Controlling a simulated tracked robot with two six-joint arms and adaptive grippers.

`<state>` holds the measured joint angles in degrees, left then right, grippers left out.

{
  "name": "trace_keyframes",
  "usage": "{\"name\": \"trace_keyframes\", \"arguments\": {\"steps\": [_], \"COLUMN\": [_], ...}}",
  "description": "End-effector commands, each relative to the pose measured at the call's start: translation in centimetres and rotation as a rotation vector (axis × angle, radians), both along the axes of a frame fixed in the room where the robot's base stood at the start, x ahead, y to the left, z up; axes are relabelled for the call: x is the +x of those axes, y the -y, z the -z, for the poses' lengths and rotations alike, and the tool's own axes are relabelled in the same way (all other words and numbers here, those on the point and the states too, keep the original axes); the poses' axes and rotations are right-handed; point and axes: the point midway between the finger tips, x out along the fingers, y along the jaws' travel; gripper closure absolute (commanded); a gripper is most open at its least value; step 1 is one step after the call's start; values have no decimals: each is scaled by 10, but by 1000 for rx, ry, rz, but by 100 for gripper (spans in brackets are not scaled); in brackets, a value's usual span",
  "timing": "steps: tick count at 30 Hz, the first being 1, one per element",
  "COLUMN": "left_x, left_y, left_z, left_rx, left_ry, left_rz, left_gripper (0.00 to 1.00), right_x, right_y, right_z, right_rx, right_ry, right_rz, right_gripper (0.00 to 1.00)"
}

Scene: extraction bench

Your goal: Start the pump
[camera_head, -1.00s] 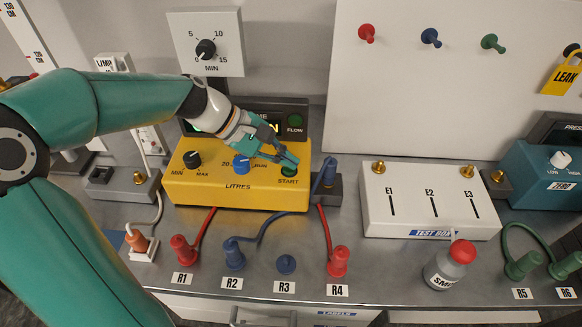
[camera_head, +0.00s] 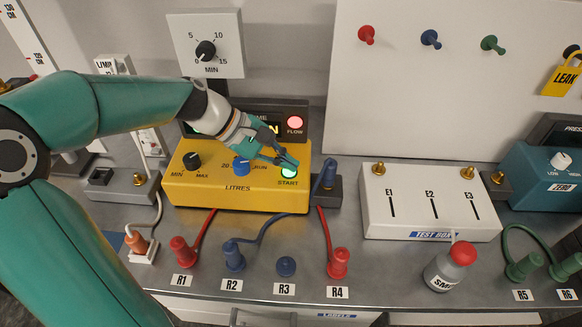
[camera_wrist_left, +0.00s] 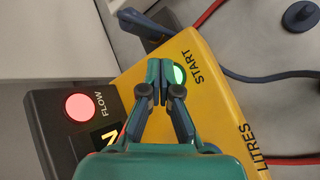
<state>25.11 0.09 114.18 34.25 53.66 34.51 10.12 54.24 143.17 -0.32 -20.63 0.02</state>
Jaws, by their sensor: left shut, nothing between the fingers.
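The yellow pump box (camera_head: 225,190) stands on the bench, with a black knob (camera_head: 192,160) and a blue knob (camera_head: 241,165) on its top. Its START button (camera_head: 288,173) glows green. It also shows lit in the left wrist view (camera_wrist_left: 179,74). My left gripper (camera_head: 291,163) is shut and empty, its fingertips at the START button. In the left wrist view the fingertips (camera_wrist_left: 160,68) partly cover the button; I cannot tell whether they still touch it. The FLOW lamp (camera_head: 295,122) on the dark display behind the box glows red; my gripper hides part of the display. My right gripper is not in view.
Red and blue hoses run from the pump to plugs R1 (camera_head: 181,251), R2 (camera_head: 234,256) and R4 (camera_head: 338,263) along the front. A white test box (camera_head: 405,215) and a red-capped bottle (camera_head: 447,268) stand to the right. A timer dial (camera_head: 205,50) is behind.

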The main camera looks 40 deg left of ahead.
Motion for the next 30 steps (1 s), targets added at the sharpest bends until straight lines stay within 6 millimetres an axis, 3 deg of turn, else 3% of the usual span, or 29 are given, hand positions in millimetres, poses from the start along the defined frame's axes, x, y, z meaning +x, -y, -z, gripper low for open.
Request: {"name": "trace_keyframes", "arguments": {"steps": [6,19,30], "left_x": [0,0,0], "left_y": [0,0,1], "left_z": [-13,-15,-50], "left_rx": [0,0,0], "left_ry": [1,1,2], "left_rz": [1,1,1], "left_gripper": [100,100,100], "right_x": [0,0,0], "right_y": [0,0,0], "right_z": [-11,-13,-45], "right_rx": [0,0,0], "right_ry": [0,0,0], "right_rz": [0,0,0], "right_gripper": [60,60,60]}}
